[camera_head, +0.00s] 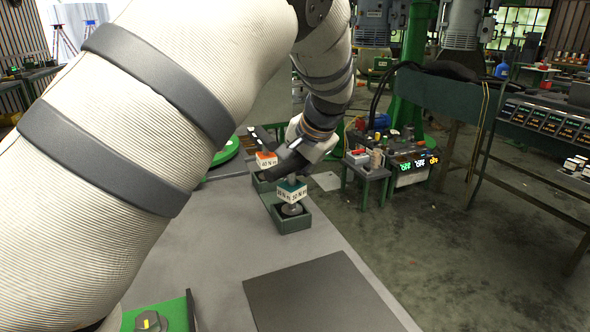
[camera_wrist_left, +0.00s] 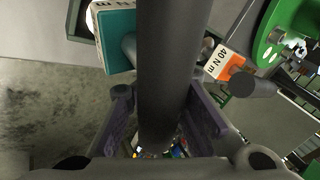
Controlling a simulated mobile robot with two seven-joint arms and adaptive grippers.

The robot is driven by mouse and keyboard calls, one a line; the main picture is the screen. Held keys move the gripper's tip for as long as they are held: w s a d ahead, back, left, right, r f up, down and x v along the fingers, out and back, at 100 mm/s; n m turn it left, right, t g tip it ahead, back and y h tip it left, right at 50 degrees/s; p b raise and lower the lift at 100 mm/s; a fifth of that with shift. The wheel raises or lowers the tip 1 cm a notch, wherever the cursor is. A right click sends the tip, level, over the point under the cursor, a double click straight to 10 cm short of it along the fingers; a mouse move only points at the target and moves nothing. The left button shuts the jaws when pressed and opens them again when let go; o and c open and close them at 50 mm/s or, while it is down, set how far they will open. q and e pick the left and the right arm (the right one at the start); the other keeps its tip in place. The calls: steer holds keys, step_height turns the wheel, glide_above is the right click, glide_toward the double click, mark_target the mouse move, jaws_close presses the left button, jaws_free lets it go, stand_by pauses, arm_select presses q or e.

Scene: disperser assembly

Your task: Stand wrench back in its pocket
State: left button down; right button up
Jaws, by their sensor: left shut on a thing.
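My left gripper (camera_wrist_left: 160,130) is shut on the thick dark handle of a wrench (camera_wrist_left: 172,70), which runs from the top of the left wrist view down between the fingers. A teal-and-white labelled block (camera_head: 291,191) is over the near pocket (camera_head: 292,224). An orange block marked 40 N m (camera_head: 266,160) is at the pocket behind. I cannot tell whether either block belongs to the held wrench.
The grey table (camera_head: 220,250) has a dark mat (camera_head: 325,295) at the front right and a green fixture (camera_head: 160,317) at the front left. A green round part (camera_head: 226,152) lies behind. Open floor is right of the table. My right gripper is not visible.

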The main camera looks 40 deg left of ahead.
arm_select(q)
steer(key=c, duration=1.5)
jaws_free()
steer(key=shift+s, duration=0.15)
steer(key=shift+r, duration=0.35)
steer(key=v, duration=1.1)
steer(key=shift+s+d+r, duration=0.1)
steer(key=shift+d+r, duration=0.1)
steer(key=shift+r, duration=0.05)
